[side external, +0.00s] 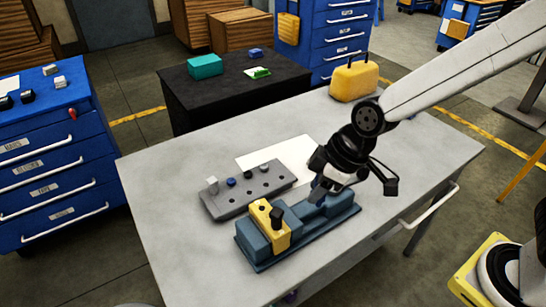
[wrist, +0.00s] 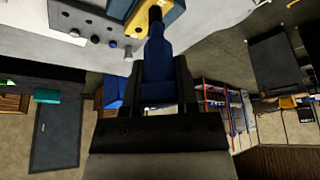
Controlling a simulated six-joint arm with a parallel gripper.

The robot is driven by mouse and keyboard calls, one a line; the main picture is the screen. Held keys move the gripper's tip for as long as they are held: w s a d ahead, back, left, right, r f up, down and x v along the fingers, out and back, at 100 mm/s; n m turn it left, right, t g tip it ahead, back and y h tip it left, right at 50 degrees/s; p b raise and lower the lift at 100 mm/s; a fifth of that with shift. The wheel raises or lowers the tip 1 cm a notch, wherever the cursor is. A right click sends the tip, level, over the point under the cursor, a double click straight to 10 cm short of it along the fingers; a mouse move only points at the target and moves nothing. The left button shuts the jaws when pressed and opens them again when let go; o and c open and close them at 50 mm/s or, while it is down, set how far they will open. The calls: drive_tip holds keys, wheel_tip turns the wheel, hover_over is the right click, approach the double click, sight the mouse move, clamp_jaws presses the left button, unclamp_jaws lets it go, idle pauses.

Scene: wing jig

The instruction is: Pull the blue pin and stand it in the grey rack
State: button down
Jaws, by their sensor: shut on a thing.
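My gripper (side external: 318,190) is over the right part of the blue-grey wing jig (side external: 262,258). In the wrist view my gripper (wrist: 160,85) is shut on the blue pin (wrist: 157,58), which lies between the two dark fingers and points toward the jig (wrist: 172,14). In the side view the fingers mostly hide the pin, and I cannot tell whether its tip is in the jig. The grey rack (side external: 222,204) lies beside the jig, to the left of my gripper. It has several holes, and a few pins stand at its far left side.
A yellow clamp (side external: 273,226) with a black knob sits across the jig's left part. A white sheet (side external: 275,153) lies behind the rack. A yellow case (side external: 354,79) stands at the table's back. The table's (side external: 160,190) left side is clear.

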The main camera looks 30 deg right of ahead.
drive_tip(key=shift+w, duration=0.1)
drive_tip(key=w+a+f, duration=0.1)
drive_tip(key=w+f, duration=0.4)
drive_tip(key=w, duration=0.7)
drive_tip(key=w+a+f, duration=0.1)
drive_tip(key=w+f, duration=0.5)
drive_tip(key=w, duration=0.7)
drive_tip(key=shift+f, duration=0.15)
drive_tip(key=shift+f, duration=0.15)
drive_tip(key=shift+f, duration=3.05)
drive_tip(key=shift+f, duration=0.45)
drive_tip(key=shift+f, duration=0.5)
